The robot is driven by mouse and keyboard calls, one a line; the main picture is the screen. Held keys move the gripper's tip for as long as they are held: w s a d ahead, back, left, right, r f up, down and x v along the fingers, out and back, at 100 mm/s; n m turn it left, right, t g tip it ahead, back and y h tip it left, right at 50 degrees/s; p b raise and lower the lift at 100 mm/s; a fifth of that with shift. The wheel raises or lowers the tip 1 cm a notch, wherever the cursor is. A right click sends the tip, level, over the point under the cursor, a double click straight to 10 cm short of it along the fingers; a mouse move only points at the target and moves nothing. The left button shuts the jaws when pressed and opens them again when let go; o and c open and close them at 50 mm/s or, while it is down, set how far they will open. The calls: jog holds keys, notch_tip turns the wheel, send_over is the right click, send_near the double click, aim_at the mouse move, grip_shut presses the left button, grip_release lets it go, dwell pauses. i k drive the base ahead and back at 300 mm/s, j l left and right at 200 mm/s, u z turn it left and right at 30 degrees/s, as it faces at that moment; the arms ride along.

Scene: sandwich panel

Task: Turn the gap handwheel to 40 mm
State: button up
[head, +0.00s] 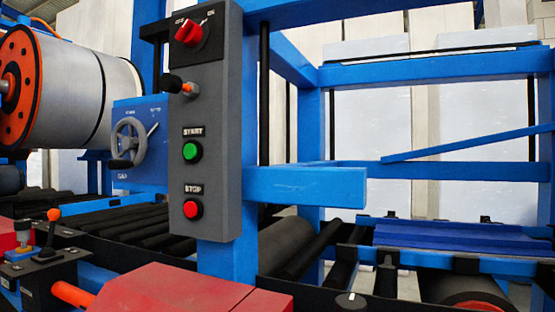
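The gap handwheel (130,141) is a grey spoked wheel in the head view, left of the grey control panel. It is mounted on a blue box (155,178) with a label at its lower left that seems to read "GAP". A dark knob (119,163) sits at the wheel's lower left rim. The panel hides the box's right edge. My gripper is not in view.
The grey control panel (213,130) stands close beside the wheel, with a red rotary switch (189,32), a lever (178,84), a green START button (192,151) and a red STOP button (192,209). A large roll (75,90) is at left.

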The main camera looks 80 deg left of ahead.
aim_at(140, 144)
jog(key=u, duration=3.45)
jog(key=i+j, duration=0.45)
jog(key=i+u, duration=0.05)
